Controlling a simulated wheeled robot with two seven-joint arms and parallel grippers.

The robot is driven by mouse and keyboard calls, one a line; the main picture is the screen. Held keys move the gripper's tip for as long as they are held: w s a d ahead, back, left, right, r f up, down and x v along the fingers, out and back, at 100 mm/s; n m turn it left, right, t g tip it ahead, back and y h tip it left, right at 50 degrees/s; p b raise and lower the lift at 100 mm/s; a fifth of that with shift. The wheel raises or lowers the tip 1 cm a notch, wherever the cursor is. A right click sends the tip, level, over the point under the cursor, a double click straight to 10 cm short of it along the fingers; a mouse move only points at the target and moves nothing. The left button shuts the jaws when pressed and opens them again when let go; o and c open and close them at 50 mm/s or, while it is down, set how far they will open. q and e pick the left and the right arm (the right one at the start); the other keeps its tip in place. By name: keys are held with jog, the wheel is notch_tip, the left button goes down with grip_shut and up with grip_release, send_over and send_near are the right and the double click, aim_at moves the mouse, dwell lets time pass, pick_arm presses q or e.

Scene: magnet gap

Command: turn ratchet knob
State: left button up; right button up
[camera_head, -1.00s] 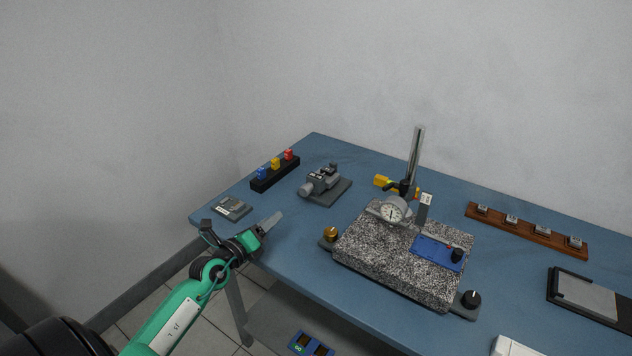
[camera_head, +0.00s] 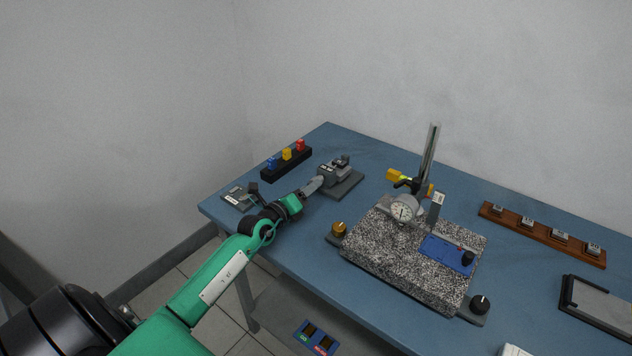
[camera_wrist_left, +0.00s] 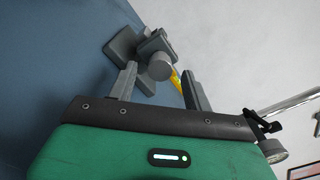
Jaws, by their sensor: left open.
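The grey device with the ratchet knob (camera_head: 331,172) stands on its flat grey base (camera_head: 347,185) near the table's left back. Its knob is mostly hidden behind my gripper in the head view. In the left wrist view the round grey knob (camera_wrist_left: 160,69) shows end-on, between the two fingers. My left gripper (camera_head: 314,185) is open, its fingertips close to the knob end. The wrist view shows the fingers (camera_wrist_left: 159,74) apart on either side of the knob, with gaps; I cannot tell how deep the knob sits between them. My right gripper is not in view.
A black rack with blue, yellow and red pieces (camera_head: 287,164) stands behind left. A small grey item (camera_head: 238,197) lies at the left edge. A speckled granite block (camera_head: 400,262) with a dial gauge (camera_head: 403,209) and upright post stands to the right. A wooden strip (camera_head: 541,235) lies further right.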

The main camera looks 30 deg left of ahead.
pick_arm(q)
jog(key=w, duration=0.3)
jog(key=shift+w+d, duration=0.1)
jog(key=shift+w, duration=0.6)
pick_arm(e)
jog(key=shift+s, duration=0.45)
pick_arm(q)
jog(key=shift+c, duration=0.4)
